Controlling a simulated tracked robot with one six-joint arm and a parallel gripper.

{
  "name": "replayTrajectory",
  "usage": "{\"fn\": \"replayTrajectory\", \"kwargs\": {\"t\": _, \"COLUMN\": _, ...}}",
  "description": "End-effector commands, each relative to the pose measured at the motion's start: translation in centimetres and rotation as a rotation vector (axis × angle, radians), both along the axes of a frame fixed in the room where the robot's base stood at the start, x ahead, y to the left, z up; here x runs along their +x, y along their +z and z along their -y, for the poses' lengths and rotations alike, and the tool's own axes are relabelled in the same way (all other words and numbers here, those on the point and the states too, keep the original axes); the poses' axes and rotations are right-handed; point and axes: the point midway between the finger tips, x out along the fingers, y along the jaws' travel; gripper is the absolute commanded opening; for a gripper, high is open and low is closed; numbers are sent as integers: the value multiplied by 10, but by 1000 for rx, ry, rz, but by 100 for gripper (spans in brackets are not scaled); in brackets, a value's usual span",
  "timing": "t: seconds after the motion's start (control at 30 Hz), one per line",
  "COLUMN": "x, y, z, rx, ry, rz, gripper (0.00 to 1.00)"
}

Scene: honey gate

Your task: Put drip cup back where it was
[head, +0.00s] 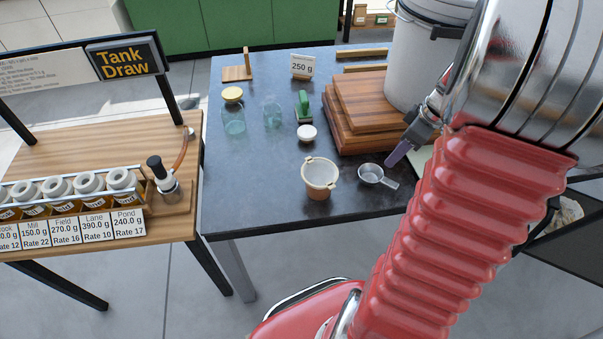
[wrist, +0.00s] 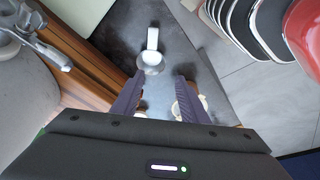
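A small metal cup with a flat handle (head: 371,174), likely the drip cup, stands on the dark table near its front edge. Its handle points right and toward the front in the head view. In the wrist view the cup (wrist: 152,64) shows just beyond my fingertips, handle pointing up. My gripper (head: 394,159) has purple fingers and is beside and above the cup. In the wrist view my gripper (wrist: 160,78) is open, with nothing between its fingers. A cream strainer cup (head: 319,174) stands left of the metal cup; in the wrist view the right finger partly covers it.
A wooden board stack (head: 370,112) bears a white bucket (head: 412,60) behind the cup. A white lid (head: 307,133), a green-handled tool (head: 303,105) and glass jars (head: 233,119) stand further back. The table's front left is clear. A Tank Draw bench (head: 100,150) stands at left.

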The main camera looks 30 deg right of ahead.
Motion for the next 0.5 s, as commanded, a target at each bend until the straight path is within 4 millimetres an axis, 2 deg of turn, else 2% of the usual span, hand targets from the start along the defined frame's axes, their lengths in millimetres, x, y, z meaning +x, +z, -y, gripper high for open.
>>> {"fn": "replayTrajectory", "kwargs": {"t": 0.03, "x": 6, "y": 11, "z": -15, "rx": -9, "ry": -3, "rz": 0, "gripper": 40}}
{"fn": "replayTrajectory", "kwargs": {"t": 0.23, "x": 19, "y": 46, "z": -75, "rx": -30, "ry": -66, "rz": -5, "gripper": 40}}
{"fn": "replayTrajectory", "kwargs": {"t": 0.5, "x": 19, "y": 84, "z": -154, "rx": -50, "ry": -157, "rz": 15, "gripper": 40}}
